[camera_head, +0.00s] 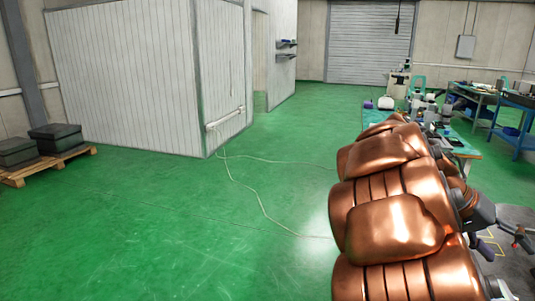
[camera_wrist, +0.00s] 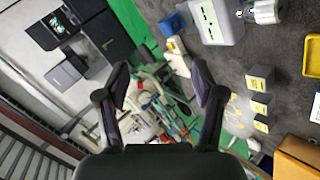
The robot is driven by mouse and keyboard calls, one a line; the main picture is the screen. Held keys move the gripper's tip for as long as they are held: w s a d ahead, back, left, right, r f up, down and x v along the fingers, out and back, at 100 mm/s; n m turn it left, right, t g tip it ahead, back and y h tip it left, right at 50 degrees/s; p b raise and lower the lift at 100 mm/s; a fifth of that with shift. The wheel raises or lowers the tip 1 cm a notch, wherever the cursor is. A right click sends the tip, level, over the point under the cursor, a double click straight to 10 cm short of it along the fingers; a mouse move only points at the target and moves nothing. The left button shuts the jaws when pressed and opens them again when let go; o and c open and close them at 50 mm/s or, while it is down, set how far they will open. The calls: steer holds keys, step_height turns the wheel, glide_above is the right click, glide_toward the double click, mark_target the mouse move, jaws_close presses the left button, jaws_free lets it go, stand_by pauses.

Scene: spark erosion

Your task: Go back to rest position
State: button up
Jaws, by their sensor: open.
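My gripper (camera_wrist: 160,84) shows in the wrist view with its two dark fingers spread apart and nothing between them. Beyond the fingers lie a cluttered group of small coloured items and a strip of green floor, at some distance. In the head view my copper-coloured arm fills the right side and hides part of the room behind it.
In the wrist view, a grey surface at right holds a pale bin (camera_wrist: 217,24), several small grey blocks (camera_wrist: 259,78) and a yellow tray (camera_wrist: 312,55). In the head view, a pallet (camera_head: 48,164) with dark boxes stands left, a white-walled booth (camera_head: 130,75) behind, a blue workbench (camera_head: 518,128) right. A thin cable crosses open green floor.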

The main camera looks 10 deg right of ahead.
steer(key=s+a+f+n+t+y, duration=0.1)
steer(key=s+a+f+n+y, duration=0.1)
steer(key=a, duration=0.9)
steer(key=s+a+f+n+t+y, duration=0.2)
steer(key=a+f+n, duration=0.4)
steer(key=a, duration=0.6)
steer(key=s+a+f+n+t+y, duration=0.1)
steer(key=s+a+f+n+y, duration=0.3)
steer(key=a, duration=0.8)
step_height(320, 180, down, 4)
steer(key=shift+s+a+r+t, duration=0.15)
steer(key=shift+s+a+t, duration=0.15)
steer(key=shift+s, duration=0.65)
steer(key=shift+w+d, duration=0.1)
steer(key=shift+d, duration=0.1)
